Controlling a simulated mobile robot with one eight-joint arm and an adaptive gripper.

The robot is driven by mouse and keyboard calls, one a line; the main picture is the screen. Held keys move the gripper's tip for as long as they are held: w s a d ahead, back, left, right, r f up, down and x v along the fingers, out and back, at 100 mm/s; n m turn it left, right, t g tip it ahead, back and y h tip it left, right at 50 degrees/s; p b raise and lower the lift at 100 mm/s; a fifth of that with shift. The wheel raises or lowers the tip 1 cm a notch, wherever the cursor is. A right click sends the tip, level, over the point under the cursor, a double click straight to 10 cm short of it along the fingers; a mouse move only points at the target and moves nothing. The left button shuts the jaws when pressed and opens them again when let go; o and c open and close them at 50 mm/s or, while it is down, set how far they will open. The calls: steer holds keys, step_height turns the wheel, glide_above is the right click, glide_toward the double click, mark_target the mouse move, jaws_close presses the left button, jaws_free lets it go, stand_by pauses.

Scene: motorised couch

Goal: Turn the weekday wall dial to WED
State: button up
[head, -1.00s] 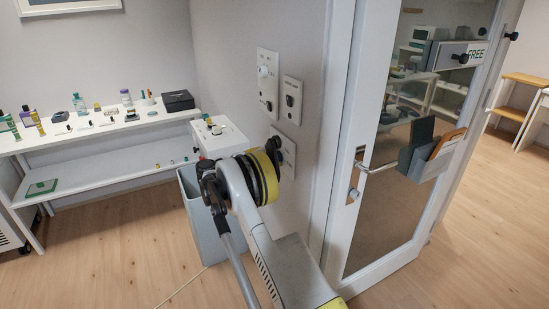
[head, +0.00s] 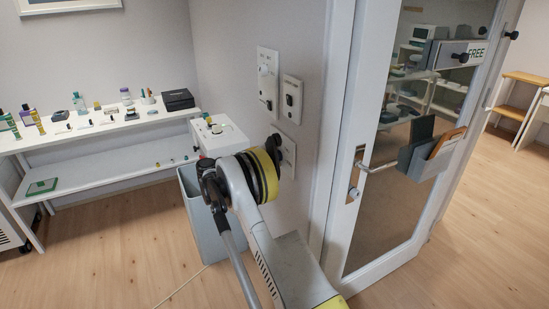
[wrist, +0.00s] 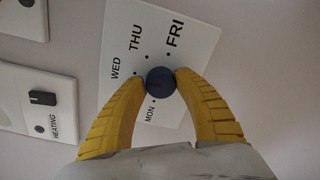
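The weekday dial is a white wall plate (wrist: 190,40) with a round dark blue knob (wrist: 161,81) and the labels MON, WED, THU and FRI around it. It looks rolled sideways in the wrist view. No TUE label shows; a finger covers part of the plate. My gripper (wrist: 160,82) has its two yellow fingers closed in on opposite sides of the knob, tips touching it. I cannot make out a pointer on the knob. In the head view the plate (head: 289,152) is partly hidden behind my arm, and the fingers cannot be made out.
A HEATING switch plate (wrist: 35,101) is beside the dial plate; it also shows above it in the head view (head: 291,98). Another control plate (head: 268,78) is higher left. A glass door with a lever handle (head: 378,167) is at right. A grey bin (head: 204,222) stands below.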

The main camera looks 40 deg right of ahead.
steer(key=shift+o, duration=1.3)
steer(key=v, duration=1.2)
